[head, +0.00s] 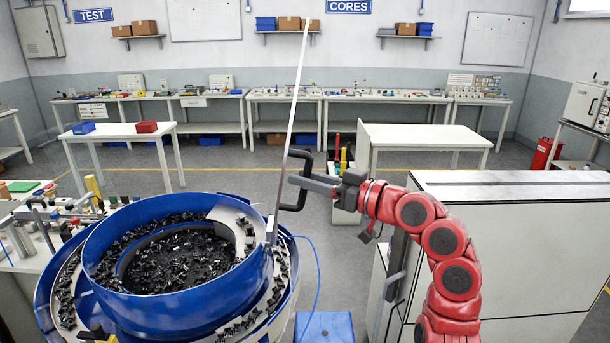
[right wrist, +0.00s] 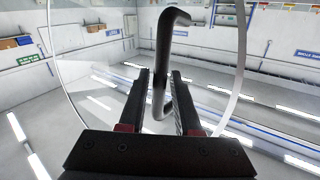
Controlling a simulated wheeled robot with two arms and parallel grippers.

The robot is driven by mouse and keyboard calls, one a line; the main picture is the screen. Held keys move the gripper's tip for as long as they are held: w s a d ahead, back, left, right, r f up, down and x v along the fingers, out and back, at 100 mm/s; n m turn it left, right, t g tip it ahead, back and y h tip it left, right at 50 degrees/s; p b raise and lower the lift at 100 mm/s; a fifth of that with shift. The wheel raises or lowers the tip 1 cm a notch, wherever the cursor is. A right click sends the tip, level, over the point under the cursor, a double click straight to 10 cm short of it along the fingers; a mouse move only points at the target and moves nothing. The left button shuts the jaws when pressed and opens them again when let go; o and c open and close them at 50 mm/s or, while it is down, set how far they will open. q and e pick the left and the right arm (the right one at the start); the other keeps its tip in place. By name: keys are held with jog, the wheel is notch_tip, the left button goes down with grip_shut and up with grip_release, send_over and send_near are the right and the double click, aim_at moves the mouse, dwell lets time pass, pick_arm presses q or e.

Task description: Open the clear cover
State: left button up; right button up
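The clear cover (head: 293,110) stands raised, nearly upright and edge-on, at the right side of the blue bowl (head: 180,300). Its round pale rim also shows in the right wrist view (right wrist: 239,70). Its black handle (head: 302,160) sticks out to the right of the cover. My right gripper (head: 300,182) is at the handle. In the right wrist view the handle (right wrist: 162,60) passes between the two fingers (right wrist: 160,95), with narrow gaps visible on both sides, so the fingers look open around it. My left gripper is not in view.
The bowl's top is uncovered and many small black connectors lie inside. A blue stool (head: 325,327) stands to the right of the bowl. A large white cabinet (head: 510,240) is at the right. A cluttered bench (head: 20,262) is at the left.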

jog(key=shift+w+a, duration=0.15)
jog(key=shift+a, duration=0.1)
grip_shut()
dwell(1.4)
